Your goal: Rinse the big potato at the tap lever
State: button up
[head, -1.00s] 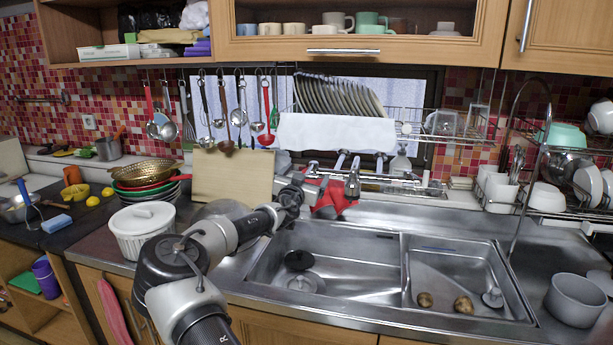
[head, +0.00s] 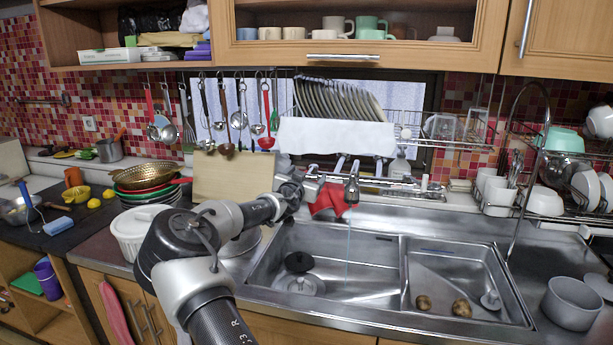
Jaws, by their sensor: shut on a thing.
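Two brown potatoes lie in the right basin of the sink. The right one (head: 461,306) looks the bigger; the smaller potato (head: 424,302) lies left of it. The tap (head: 351,188) stands behind the sink, and a thin stream of water (head: 348,245) falls from it into the left basin. My gripper (head: 314,184) is at the left side of the tap, shut at the tap lever. The lever and my fingertips are small and partly hidden there, so the exact contact is hard to see. Neither potato is in my gripper.
A red cloth (head: 328,203) lies behind the left basin, just below my gripper. A dark drain stopper (head: 299,262) is in the left basin. A white pot (head: 137,228) stands left of the sink, a grey pot (head: 573,302) right. Utensils hang on the rail behind.

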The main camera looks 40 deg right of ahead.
jog(key=o, duration=1.4)
jog(key=shift+v, duration=8.75)
jog(key=shift+s+d+f, duration=0.1)
jog(key=shift+f, duration=0.05)
